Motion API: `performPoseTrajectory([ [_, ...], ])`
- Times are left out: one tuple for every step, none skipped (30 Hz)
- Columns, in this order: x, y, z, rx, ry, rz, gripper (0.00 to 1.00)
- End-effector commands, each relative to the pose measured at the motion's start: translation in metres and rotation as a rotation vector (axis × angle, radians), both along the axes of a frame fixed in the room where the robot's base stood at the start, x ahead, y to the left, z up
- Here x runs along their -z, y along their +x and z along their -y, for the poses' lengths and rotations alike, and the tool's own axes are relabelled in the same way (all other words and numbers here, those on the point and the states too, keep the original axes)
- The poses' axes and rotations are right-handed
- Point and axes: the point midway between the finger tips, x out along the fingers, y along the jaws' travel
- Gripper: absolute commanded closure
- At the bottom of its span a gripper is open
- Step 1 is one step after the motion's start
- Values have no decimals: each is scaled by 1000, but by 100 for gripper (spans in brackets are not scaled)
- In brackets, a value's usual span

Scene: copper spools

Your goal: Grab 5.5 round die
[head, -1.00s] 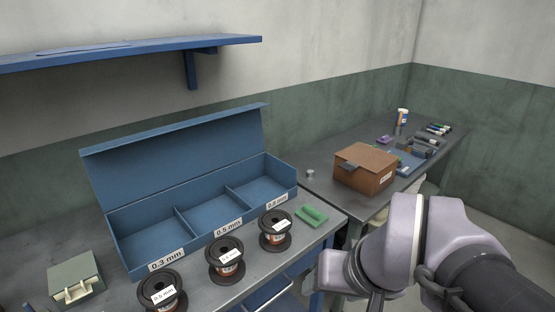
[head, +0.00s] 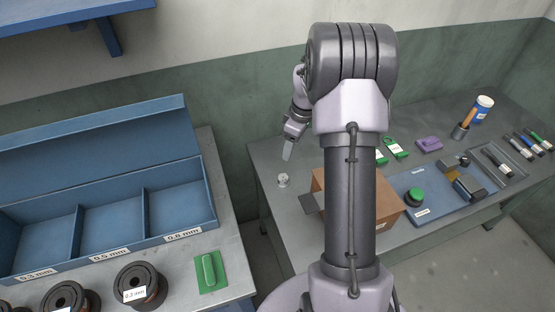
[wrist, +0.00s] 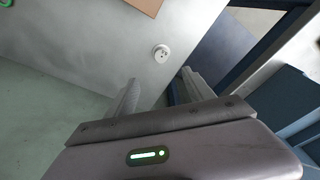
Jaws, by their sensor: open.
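A small round pale metal piece, which looks like the round die (head: 283,180), lies on the left end of the grey table by the back wall. No size marking on it can be read. In the wrist view the round die (wrist: 161,52) is a pale disc with small dark holes, lying flat beyond the fingertips. My gripper (head: 288,152) is above and behind it in the head view, pointing down. In the wrist view my gripper (wrist: 158,76) has its two fingers apart, with nothing between them. The die is apart from the fingers.
A brown cardboard box (head: 318,186) stands just right of the die, partly hidden by my arm. The blue compartment box (head: 110,225) and spools stand on the left bench, across a gap.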

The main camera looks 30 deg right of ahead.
Motion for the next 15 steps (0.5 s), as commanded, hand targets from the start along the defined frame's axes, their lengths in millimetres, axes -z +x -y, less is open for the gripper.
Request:
performPoseTrajectory([
  [12, 0, -1, -1, 2, -3, 39],
  [21, 1, -1, -3, 2, -3, 39],
  [34, 2, -2, -3, 3, -5, 39],
  [44, 4, -3, -3, 3, -5, 39],
  [54, 5, -4, -3, 3, -5, 39],
  [66, 7, -5, -3, 3, -4, 39],
  [75, 8, -6, -2, 3, -4, 39],
  [84, 9, -7, -3, 3, -5, 39],
  [94, 10, -7, -2, 2, -4, 39],
  [100, 11, -8, -2, 2, -4, 39],
  [106, 12, -8, -1, 2, -3, 39],
  [111, 14, -9, 0, 2, -2, 39],
  [115, 14, -9, 0, 2, -2, 39],
  [117, 15, -9, 0, 2, -2, 39],
  [120, 15, -9, 0, 1, -2, 39],
])
